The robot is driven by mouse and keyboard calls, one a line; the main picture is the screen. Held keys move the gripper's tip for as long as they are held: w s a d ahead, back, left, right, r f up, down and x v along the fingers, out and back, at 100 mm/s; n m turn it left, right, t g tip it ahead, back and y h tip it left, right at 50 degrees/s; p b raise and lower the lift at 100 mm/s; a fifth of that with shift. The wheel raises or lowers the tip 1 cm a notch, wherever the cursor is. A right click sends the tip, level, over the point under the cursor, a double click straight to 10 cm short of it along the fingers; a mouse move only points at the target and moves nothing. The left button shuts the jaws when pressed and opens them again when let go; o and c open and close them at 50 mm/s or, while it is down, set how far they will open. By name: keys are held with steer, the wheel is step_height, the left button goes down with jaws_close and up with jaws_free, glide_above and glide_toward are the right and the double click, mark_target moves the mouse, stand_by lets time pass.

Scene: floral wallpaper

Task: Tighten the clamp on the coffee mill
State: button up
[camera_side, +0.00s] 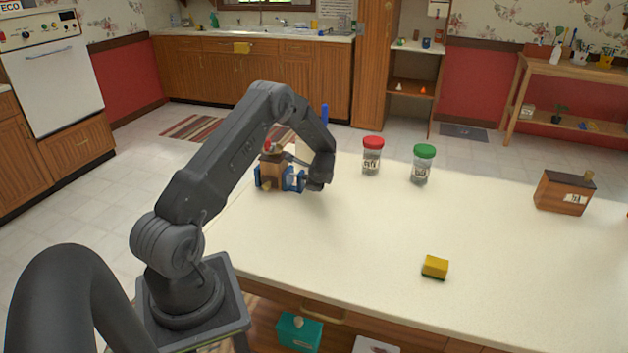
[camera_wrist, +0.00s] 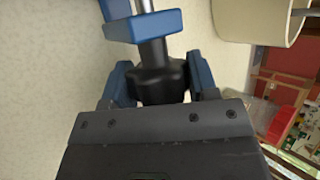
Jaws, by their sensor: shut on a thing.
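The coffee mill (camera_side: 270,170) is a brown wooden box with a red part on top, standing at the table's far left edge. A blue clamp (camera_side: 264,181) sits at it, partly hidden by my arm. In the wrist view the blue clamp body (camera_wrist: 150,25) shows with a metal rod and a black knob (camera_wrist: 158,80) below it. My gripper (camera_wrist: 159,65) has its two blue-sided fingers on either side of this knob and is shut on it. In the side view my gripper (camera_side: 299,180) is beside the mill, on its right, low over the table.
A red-lidded jar (camera_side: 372,157) and a green-lidded jar (camera_side: 423,166) stand right of my gripper. A yellow sponge (camera_side: 435,267) lies nearer the front, and a wooden box (camera_side: 565,193) stands at the right. A cream round object (camera_wrist: 250,20) is close by. The middle tabletop is clear.

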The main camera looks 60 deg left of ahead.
steer(key=shift+g+h, duration=0.4)
stand_by(0.4)
steer(key=o, duration=0.9)
steer(key=v, duration=1.3)
steer(key=shift+d+r, duration=0.2)
steer(key=shift+r, duration=0.15)
